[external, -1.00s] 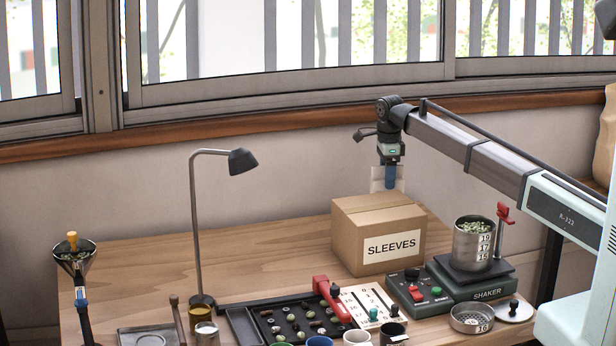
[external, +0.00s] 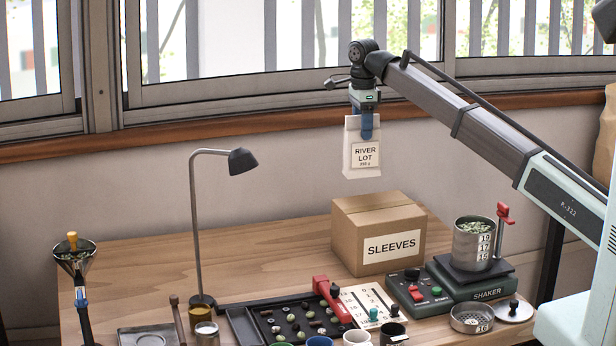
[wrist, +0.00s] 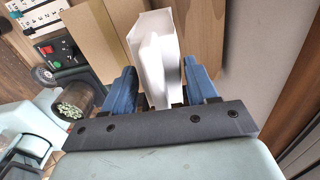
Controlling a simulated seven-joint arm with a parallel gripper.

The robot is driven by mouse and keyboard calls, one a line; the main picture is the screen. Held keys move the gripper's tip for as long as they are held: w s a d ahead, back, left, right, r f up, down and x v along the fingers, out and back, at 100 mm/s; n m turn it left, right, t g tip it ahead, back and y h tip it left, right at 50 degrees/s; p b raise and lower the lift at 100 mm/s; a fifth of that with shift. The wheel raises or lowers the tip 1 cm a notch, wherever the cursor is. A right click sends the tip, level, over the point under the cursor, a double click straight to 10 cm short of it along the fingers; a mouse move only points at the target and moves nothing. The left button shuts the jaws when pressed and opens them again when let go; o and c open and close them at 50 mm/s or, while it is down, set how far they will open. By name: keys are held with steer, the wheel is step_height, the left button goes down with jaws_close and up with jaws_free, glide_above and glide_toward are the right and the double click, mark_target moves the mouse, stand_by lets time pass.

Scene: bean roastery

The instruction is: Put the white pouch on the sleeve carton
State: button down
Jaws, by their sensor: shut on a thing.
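The white pouch (external: 360,160), labelled RIVER LOT, hangs upright from my gripper (external: 366,128). My gripper is shut on its top edge, with blue fingers on either side. The wrist view shows the white pouch (wrist: 157,60) between the two blue fingers (wrist: 160,92). The sleeve carton (external: 350,240), a closed brown box labelled SLEEVES, stands on the table. The pouch is in the air above the carton's top and toward its left side in the external view, clearly apart from it. In the wrist view the carton (wrist: 95,40) shows partly behind the pouch.
A green shaker (external: 487,282) with a steel sieve cup (external: 473,250) stands right of the carton. A desk lamp (external: 195,230) rises to the left. A black tray (external: 245,325) and several cups line the front. The table behind the lamp is clear.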

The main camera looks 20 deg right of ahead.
steer(key=s+d+r, duration=0.1)
steer(key=s+r, duration=0.4)
steer(key=s, duration=0.6)
step_height(320, 180, down, 10)
steer(key=shift+w+f, duration=0.1)
steer(key=shift+c, duration=1.6)
jaws_free()
step_height(320, 180, up, 12)
steer(key=shift+r, duration=0.2)
